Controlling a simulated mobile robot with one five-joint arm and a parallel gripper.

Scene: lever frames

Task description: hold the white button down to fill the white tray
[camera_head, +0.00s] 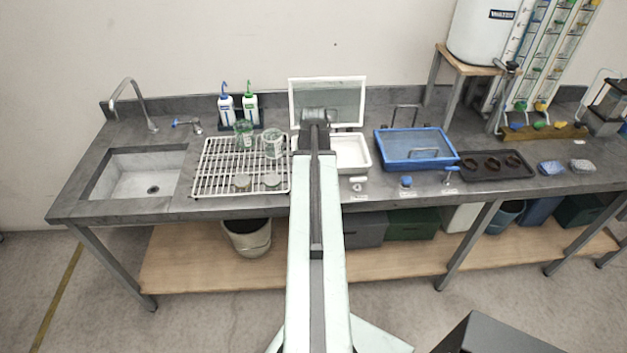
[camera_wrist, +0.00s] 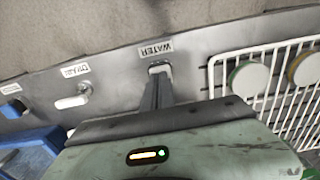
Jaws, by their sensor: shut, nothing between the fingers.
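The white tray (camera_head: 367,155) stands on the bench with its clear, white-framed lid (camera_head: 330,98) raised. My arm hides its left part, and I cannot tell how much water is in it. The white button (camera_wrist: 158,67) shows in the wrist view beside the WATER label (camera_wrist: 155,49); my arm hides it in the head view. My gripper (camera_wrist: 157,80) is shut and empty, with its fingertips at the button, overlapping it in the picture. I cannot tell whether they touch or press it. In the head view the fingertips are hidden behind my arm.
A white drain control (camera_wrist: 72,101) sits left of the button in the wrist view. A blue tray (camera_head: 400,163) with its lid shut stands right of the white tray. A white rack (camera_head: 215,190) with glassware and jars is at the left, by the sink (camera_head: 135,180).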

